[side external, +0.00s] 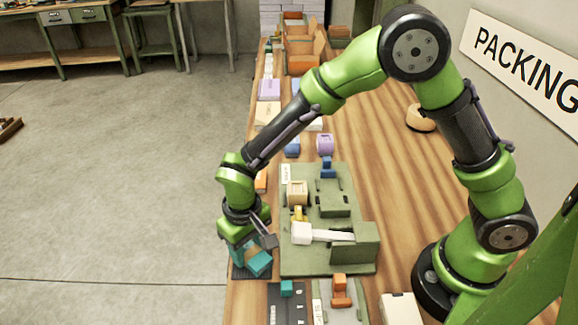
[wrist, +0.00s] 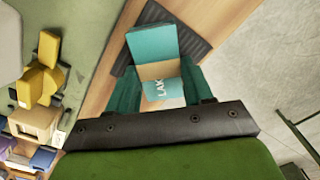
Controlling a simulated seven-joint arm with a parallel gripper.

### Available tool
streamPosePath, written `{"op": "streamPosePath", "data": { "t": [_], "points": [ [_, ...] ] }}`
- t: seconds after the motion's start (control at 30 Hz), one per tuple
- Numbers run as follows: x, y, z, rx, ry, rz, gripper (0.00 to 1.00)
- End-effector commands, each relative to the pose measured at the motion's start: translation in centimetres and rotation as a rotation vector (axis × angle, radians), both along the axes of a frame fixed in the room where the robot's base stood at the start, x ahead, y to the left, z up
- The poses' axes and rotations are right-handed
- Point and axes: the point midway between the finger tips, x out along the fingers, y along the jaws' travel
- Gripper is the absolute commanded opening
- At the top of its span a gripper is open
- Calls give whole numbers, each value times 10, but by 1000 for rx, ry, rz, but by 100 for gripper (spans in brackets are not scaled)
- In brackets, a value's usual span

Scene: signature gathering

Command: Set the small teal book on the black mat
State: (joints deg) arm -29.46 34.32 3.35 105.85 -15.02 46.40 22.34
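The small teal book (side external: 260,263) has a tan band and white lettering, seen in the wrist view (wrist: 152,43). My gripper (side external: 253,247) points down at the table's left edge. Its two teal fingers (wrist: 160,66) lie against both sides of the book and appear shut on it. The black mat (side external: 238,272) is under the book and gripper; its ribbed surface also shows in the wrist view (wrist: 195,52). The book hides part of the mat. I cannot tell whether the book touches it.
A green board (side external: 300,262) with a white-armed fixture (side external: 325,235), a yellow piece and a tan block stands just right of the mat. A dark tray (side external: 288,312) lies nearer the camera. The table's edge drops to the floor just left of the mat.

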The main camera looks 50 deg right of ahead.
Motion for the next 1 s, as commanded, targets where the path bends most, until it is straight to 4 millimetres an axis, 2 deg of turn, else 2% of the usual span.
{"op": "streamPosePath", "data": {
  "t": [0.03,0.13,0.47,0.57,1.0],
  "points": [
    [0,0,0,0,0,0,59],
    [0,0,0,0,0,0,72],
    [0,0,4,1,-1,-1,72],
    [1,0,16,2,-4,0,72],
    [1,0,104,2,-4,0,72]
  ]
}}
